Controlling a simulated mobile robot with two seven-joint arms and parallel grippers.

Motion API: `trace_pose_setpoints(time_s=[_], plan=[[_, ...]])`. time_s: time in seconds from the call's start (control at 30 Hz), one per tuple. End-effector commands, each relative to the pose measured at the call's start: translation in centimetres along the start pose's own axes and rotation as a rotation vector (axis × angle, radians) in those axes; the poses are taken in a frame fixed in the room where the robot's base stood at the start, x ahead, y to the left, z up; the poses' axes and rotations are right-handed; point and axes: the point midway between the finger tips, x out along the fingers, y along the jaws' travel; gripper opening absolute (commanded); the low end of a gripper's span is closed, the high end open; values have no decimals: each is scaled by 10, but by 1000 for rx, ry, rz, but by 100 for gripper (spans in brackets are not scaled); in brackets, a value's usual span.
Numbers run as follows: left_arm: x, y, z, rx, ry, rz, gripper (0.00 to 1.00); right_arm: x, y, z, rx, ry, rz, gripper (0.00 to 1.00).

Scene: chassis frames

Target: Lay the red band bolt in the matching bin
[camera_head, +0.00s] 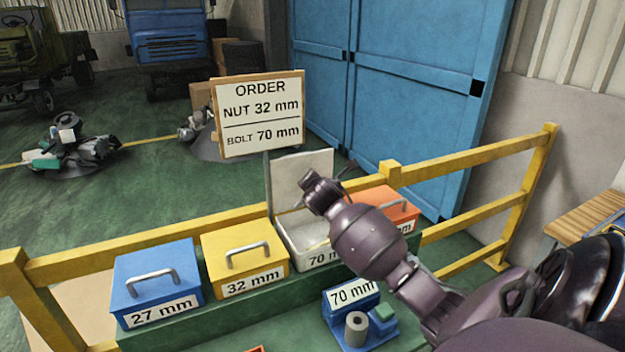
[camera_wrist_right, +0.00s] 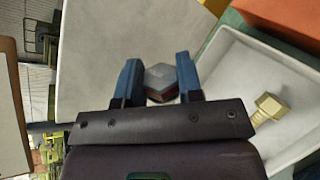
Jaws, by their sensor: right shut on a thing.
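In the right wrist view the white bin (camera_wrist_right: 225,62) is to the right, with a brass-coloured bolt (camera_wrist_right: 268,108) lying inside. My right gripper (camera_head: 312,182) is above the white bin, near the raised lid. In the wrist view its blue fingers are shut on the red band bolt (camera_wrist_right: 160,76), which shows a grey hex head with dark red below. The rest of the bolt is hidden. My left gripper is not in view.
A closed blue 27 mm bin (camera_head: 150,263), a closed yellow 32 mm bin (camera_head: 232,265) and an orange bin (camera_head: 392,202) share the row. A blue 70 mm fixture (camera_head: 343,300) is in front. The order sign (camera_head: 258,114) and yellow railing (camera_head: 120,262) are behind.

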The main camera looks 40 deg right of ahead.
Motion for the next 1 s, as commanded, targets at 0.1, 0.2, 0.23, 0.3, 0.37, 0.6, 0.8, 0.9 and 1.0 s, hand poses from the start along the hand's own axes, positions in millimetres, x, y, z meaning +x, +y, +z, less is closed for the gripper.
trace_pose_setpoints(time_s=[0.1,0.2,0.23,0.3,0.37,0.6,0.8,0.9,1.0], plan=[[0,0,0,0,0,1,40,0,0,1,35,16,0,0],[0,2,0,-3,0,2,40,1,-2,-1,41,19,-1,0],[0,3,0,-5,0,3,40,2,-3,-2,41,20,-1,0],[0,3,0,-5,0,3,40,4,-6,-5,41,20,-1,0],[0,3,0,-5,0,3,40,5,-9,-9,40,20,-1,0],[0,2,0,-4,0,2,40,12,-21,-22,39,20,-2,0],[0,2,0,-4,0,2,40,18,-31,-33,39,20,-1,0],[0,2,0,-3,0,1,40,21,-37,-38,39,19,-2,0],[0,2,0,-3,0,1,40,24,-41,-43,39,19,0,0]])
